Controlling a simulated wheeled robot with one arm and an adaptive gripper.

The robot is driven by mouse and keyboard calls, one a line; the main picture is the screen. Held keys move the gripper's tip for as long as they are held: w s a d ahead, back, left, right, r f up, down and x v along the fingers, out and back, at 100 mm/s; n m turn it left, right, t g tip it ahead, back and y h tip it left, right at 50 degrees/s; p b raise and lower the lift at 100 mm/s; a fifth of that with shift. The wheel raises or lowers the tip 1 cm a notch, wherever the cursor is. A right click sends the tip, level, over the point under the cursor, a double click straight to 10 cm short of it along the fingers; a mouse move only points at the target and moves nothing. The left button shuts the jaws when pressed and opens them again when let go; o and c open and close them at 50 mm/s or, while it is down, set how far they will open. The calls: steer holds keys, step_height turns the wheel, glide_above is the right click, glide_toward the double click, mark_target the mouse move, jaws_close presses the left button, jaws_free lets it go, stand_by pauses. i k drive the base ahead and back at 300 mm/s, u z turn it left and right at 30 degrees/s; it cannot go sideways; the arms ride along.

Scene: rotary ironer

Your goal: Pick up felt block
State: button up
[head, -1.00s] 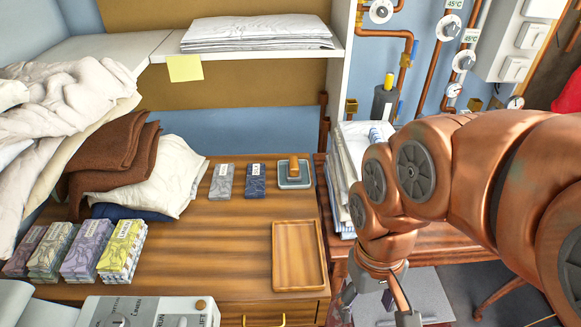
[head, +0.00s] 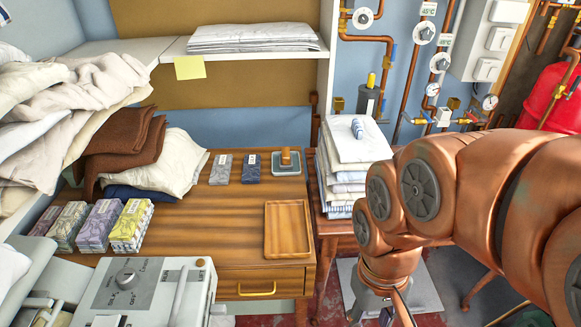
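A small upright brown block (head: 285,156) stands in a shallow grey-green dish (head: 287,170) at the back right of the wooden table. It may be the felt block; its material is too small to tell. My gripper (head: 381,314) is low in the view, right of the table, over the grey floor mat and well apart from the block. The bottom edge cuts it off. A small dark shape shows between its fingers, and I cannot tell what it is.
A grey pack (head: 221,169) and a navy pack (head: 251,168) lie left of the dish. An empty wooden tray (head: 288,232) lies in front. Labelled stacks (head: 130,225) and piled linen (head: 165,165) fill the left. Folded linen (head: 350,175) stands at right. The table's middle is clear.

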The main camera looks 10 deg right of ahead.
mark_target(286, 159)
steer(key=z, duration=0.2)
steer(key=i, duration=0.55)
steer(key=u, duration=1.6)
